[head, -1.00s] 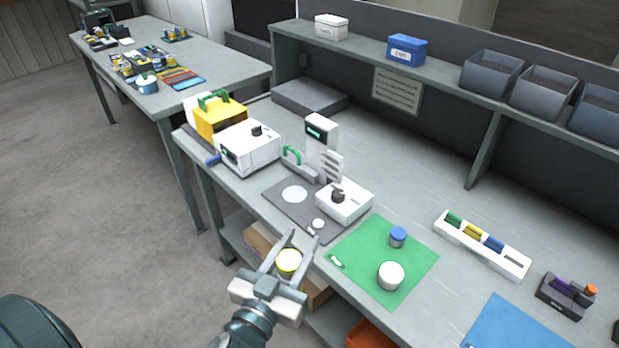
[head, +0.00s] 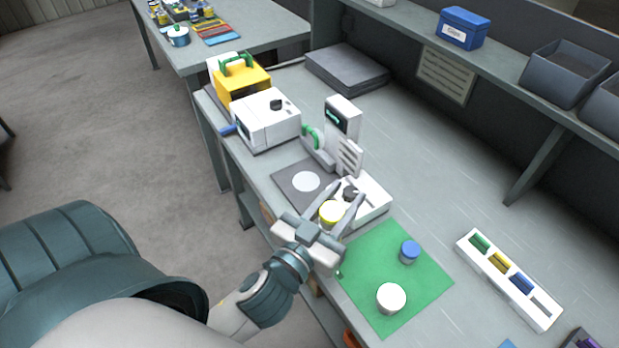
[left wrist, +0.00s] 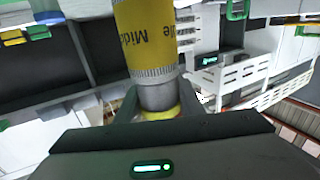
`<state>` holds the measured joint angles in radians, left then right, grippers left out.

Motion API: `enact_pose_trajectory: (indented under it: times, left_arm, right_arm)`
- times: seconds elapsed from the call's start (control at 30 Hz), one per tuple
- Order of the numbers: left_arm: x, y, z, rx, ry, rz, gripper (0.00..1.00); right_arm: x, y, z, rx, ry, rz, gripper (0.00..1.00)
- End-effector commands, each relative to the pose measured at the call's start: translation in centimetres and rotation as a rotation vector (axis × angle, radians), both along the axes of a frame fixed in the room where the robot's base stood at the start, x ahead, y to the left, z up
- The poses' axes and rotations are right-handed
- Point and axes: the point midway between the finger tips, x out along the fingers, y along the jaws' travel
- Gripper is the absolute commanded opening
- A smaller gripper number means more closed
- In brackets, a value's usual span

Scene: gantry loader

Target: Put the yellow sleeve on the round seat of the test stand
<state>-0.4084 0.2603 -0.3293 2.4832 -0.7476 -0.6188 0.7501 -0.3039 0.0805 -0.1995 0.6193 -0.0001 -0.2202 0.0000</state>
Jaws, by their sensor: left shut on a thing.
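My left gripper (head: 345,206) is shut on the yellow sleeve (head: 330,212), holding it above the front edge of the bench. In the left wrist view, the yellow sleeve (left wrist: 146,38) carries dark lettering and has a knurled grey ring at its near end. The test stand (head: 342,117) has a small display on an upright and a white box with a dark knob beside it. A flat white round disc (head: 306,181), which looks like the round seat, lies on the dark grey plate (head: 285,185), left of the sleeve and apart from it. My right gripper is not in view.
A green mat (head: 430,285) holds a blue-capped jar (head: 409,252) and a white round pot (head: 391,298). A white rack (head: 546,317) with coloured cylinders lies to the right. A white instrument (head: 268,125) and a yellow case (head: 243,88) stand at the left.

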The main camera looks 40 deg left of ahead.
Motion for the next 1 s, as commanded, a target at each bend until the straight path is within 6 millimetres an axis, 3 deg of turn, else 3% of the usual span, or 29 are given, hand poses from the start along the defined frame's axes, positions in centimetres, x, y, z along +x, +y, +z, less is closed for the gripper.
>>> enact_pose_trajectory:
  times: [0.13,0.23,0.27,0.53,0.77,1.0]
  left_arm:
    - [0.0,0.0,0.1,0.000,-0.003,0.000,0.00]
    - [0.1,0.1,0.2,0.000,-0.003,0.000,0.00]
    - [0.1,0.1,0.2,0.000,-0.003,0.001,0.00]
    - [2.3,2.0,1.4,0.006,-0.004,0.026,0.00]
    - [6.6,6.1,4.5,0.016,-0.003,0.089,0.00]
    - [11.1,11.7,9.3,0.015,-0.002,0.185,0.00]
  right_arm:
    - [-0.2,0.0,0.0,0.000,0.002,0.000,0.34]
    - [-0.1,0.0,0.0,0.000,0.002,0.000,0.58]
    - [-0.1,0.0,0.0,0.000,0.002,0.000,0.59]
    - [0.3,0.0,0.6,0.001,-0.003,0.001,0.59]
    - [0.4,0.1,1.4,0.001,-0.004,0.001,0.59]
    - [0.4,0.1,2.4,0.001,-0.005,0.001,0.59]
